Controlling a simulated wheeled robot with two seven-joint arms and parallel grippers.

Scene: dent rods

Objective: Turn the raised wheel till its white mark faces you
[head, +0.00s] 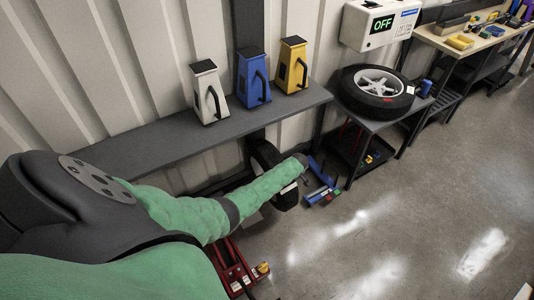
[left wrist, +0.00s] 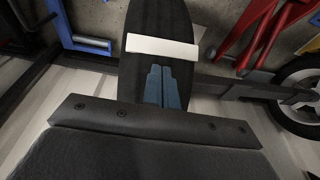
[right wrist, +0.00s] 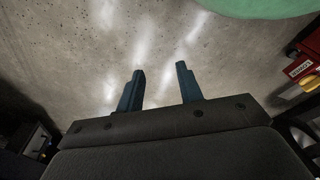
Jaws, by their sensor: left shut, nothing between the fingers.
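The raised wheel (head: 287,197) is a black tyre under the grey shelf in the head view, partly hidden behind my left arm. In the left wrist view its tread (left wrist: 158,15) runs up the middle, with a white mark (left wrist: 163,48) as a band across it. My left gripper (left wrist: 160,68) is shut and empty, its fingertips over the tread just below the white mark. I cannot tell whether they touch the rubber. My right gripper (right wrist: 160,69) is open and empty above bare floor, away from the wheel.
A blue stand (head: 322,190) is right of the wheel, and a red jack (head: 232,265) is on the floor at front. The shelf (head: 180,140) carries white, blue and yellow units. Another wheel (head: 377,92) lies on a side table. The floor at right is clear.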

